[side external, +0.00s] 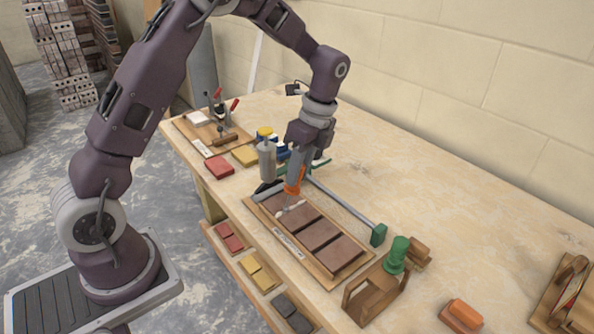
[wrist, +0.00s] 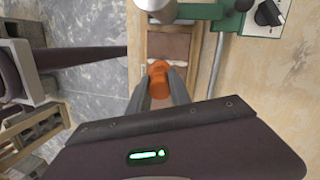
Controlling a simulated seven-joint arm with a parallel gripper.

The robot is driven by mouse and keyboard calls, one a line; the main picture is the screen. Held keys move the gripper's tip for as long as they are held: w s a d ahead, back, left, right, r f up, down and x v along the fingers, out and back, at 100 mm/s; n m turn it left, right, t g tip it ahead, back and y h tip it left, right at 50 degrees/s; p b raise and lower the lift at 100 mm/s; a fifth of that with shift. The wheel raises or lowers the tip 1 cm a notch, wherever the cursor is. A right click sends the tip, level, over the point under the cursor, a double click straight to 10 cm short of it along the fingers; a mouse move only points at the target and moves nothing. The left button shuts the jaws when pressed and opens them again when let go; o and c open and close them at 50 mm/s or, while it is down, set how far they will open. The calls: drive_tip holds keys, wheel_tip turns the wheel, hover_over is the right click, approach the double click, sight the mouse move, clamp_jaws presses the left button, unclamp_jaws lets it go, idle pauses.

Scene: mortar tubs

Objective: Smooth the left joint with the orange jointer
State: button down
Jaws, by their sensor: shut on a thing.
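The orange jointer (side external: 293,184) is in my gripper (side external: 296,170), which is shut on its handle; the orange handle also shows between the fingers in the wrist view (wrist: 158,78). The tool points down over the left part of a wooden tray (side external: 263,228) of brown bricks (side external: 318,233). Pale mortar (side external: 290,209) lies in the left joint, just under the jointer, with some lumps spread beside it. The mortar also shows beyond the handle in the wrist view (wrist: 181,62). I cannot tell whether the jointer's tip touches the mortar.
A metal bar with a green end block (side external: 378,234) runs behind the tray. A wooden rack with a green-handled tool (side external: 396,252) stands at its right. A grey cylinder (side external: 267,160) and coloured blocks (side external: 219,166) are at the left.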

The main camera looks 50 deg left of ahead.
drive_tip(key=shift+w, duration=0.7)
drive_tip(key=shift+w, duration=0.75)
drive_tip(key=shift+w, duration=0.8)
drive_tip(key=shift+w+f, duration=0.1)
drive_tip(key=shift+w, duration=0.55)
drive_tip(key=shift+s, duration=0.1)
